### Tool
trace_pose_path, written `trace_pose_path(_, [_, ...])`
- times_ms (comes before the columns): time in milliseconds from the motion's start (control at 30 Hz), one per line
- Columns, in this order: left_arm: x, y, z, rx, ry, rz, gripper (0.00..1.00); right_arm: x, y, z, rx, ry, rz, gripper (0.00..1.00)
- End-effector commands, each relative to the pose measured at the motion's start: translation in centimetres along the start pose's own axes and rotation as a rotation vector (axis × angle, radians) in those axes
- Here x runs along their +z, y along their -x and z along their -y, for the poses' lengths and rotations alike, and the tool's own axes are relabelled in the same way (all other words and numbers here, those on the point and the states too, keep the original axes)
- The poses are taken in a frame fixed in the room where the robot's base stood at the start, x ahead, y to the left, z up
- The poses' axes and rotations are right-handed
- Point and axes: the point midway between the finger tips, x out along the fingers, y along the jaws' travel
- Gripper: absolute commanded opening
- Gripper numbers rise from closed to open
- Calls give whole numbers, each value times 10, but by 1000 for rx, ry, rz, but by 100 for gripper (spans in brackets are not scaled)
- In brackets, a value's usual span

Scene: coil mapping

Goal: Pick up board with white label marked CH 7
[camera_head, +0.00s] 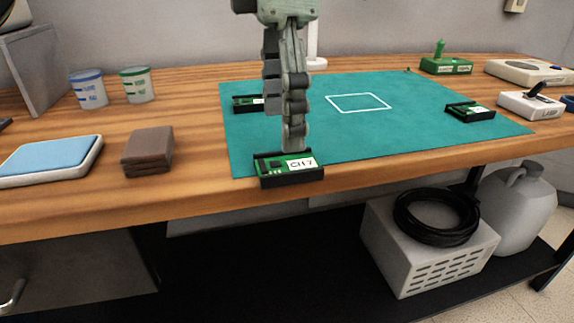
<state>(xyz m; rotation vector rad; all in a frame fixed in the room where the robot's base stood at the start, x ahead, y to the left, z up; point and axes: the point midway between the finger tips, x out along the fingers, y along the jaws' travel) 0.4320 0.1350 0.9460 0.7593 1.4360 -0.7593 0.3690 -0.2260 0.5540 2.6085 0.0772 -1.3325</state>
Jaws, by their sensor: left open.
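A green board (270,165) with a white label reading CH 7 sits in a black holder (290,181) at the front edge of the teal mat (400,135). My left gripper (284,148) comes down from above with its fingers pointing down, right over the back of this board. It is open; its two fingers line up one behind the other in this view. I cannot tell whether a fingertip touches the board. Another green board (244,103) in a black holder stands behind, partly hidden by the gripper. A third board (468,111) is at the mat's right. My right gripper is not in view.
A white square outline (358,103) marks the mat's middle, which is clear. A brown block (148,151), a blue-topped device (50,158) and two cups (88,89) stand left. Several devices, including a white one (530,105), stand right. The table's front edge is close to the CH 7 board.

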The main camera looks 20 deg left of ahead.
Motion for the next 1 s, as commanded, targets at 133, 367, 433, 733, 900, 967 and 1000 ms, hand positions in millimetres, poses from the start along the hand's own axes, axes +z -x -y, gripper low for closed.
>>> trace_pose_path(133, [4, -19, 0, 1, -1, -1, 72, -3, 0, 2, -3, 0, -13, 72])
trace_pose_path(367, [6, -49, 0, 1, -1, 0, 72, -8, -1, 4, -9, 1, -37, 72])
trace_pose_path(433, [7, -52, 0, 1, -1, 2, 72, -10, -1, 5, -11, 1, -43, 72])
trace_pose_path(733, [7, -52, 0, 1, -1, 2, 61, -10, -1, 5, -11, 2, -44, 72])
trace_pose_path(900, [7, -52, 0, 1, -1, 2, 40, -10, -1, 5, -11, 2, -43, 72])
trace_pose_path(967, [7, -52, 0, 1, -1, 2, 33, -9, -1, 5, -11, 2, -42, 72])
trace_pose_path(1000, [7, -52, 0, 1, -1, 2, 28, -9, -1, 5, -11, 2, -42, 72])
